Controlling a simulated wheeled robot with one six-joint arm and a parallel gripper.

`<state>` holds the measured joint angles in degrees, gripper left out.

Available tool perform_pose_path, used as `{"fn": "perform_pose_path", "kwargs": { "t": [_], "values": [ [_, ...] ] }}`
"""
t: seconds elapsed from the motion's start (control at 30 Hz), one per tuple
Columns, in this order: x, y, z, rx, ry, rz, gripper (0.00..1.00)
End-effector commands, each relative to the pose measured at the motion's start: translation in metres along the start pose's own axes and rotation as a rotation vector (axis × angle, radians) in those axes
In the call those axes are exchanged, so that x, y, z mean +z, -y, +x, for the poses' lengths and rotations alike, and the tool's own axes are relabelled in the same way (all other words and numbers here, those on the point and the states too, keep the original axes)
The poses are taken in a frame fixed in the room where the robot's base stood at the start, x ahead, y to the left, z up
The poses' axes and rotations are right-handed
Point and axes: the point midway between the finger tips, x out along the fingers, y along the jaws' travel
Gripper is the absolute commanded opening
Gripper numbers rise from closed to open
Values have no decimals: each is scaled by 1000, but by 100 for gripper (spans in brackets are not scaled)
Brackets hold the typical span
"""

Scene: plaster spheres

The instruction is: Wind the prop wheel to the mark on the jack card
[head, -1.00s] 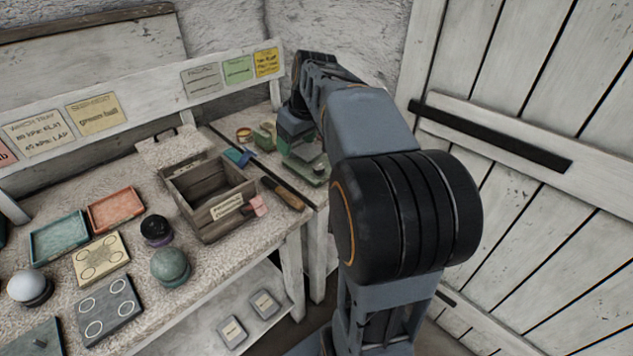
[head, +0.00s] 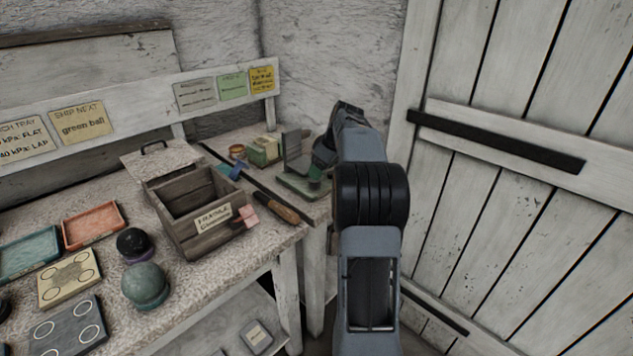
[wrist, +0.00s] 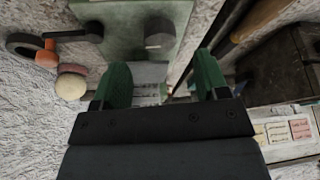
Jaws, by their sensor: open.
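A green jack-like stand (head: 298,186) with an upright grey plate (head: 292,145) sits on the far side table in the head view. In the wrist view its green plate (wrist: 125,12) carries a round grey knob (wrist: 158,34). A dark lever (wrist: 75,35) juts from its left edge; I cannot tell which part is the prop wheel. My gripper (wrist: 163,65) is open, its green fingers apart over the stand's near edge, with nothing gripped. My arm partly hides the gripper in the head view. The yellow card (head: 262,79) on the rail is too small to read, so I cannot confirm the jack card.
A wooden crate (head: 166,225) stands left of the stand, with a wooden-handled rod (head: 282,208) between. A cream ball (wrist: 70,86) and an orange-and-black item (wrist: 46,55) lie left of my gripper. A plank door (head: 540,95) closes off the right.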

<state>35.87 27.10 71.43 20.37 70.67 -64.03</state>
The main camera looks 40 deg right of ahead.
Motion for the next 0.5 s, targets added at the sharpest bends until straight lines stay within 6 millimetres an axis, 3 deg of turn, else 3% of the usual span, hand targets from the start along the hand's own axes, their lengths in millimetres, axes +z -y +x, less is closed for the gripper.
{"fn": "perform_pose_path", "kwargs": {
  "t": [0.2, 0.5],
  "values": [
    [0, 0, 34, -2, 1, 0, 68],
    [0, 0, 52, 1, 0, 0, 68]
  ]
}}
